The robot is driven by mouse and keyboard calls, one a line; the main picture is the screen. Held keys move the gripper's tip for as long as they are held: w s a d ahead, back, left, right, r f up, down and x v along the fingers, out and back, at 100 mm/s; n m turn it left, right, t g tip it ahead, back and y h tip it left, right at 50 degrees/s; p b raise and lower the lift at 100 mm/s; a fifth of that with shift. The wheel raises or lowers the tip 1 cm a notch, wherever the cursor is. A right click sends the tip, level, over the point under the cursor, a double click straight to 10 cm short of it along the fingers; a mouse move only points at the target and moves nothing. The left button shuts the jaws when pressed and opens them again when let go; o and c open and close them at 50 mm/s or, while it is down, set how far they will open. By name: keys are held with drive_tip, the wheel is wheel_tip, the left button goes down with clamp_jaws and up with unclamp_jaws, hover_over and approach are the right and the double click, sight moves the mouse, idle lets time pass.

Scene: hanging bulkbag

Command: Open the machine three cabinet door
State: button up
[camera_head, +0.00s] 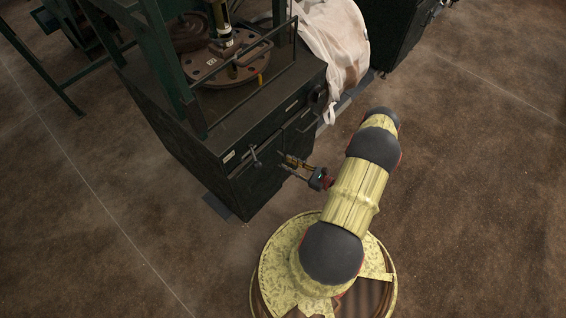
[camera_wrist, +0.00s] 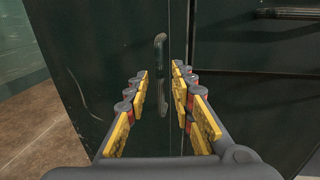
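The machine is a dark green cabinet (camera_head: 225,155) with doors on its front, below a flat top. In the wrist view a dark door (camera_wrist: 120,50) fills the middle and looks shut. An upright bar handle (camera_wrist: 160,60) stands on that door near its right edge. My gripper (camera_wrist: 163,95) is open, with its yellow finger pads on either side of the handle's line. I cannot tell whether the pads touch the handle. In the head view my gripper (camera_head: 285,163) is close to the cabinet front, near a door handle (camera_head: 255,157).
A round flanged plate (camera_head: 228,65) and green frame posts sit on the cabinet top. White cloth (camera_head: 335,40) hangs at the right rear. In the wrist view a horizontal handle (camera_wrist: 290,13) is at upper right. The brown floor (camera_head: 470,200) is clear at right.

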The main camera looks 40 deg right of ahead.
sight(283, 162)
drive_tip(key=shift+b+x, duration=0.35)
drive_tip(key=shift+x, duration=1.25)
drive_tip(key=shift+c, duration=0.4)
clamp_jaws()
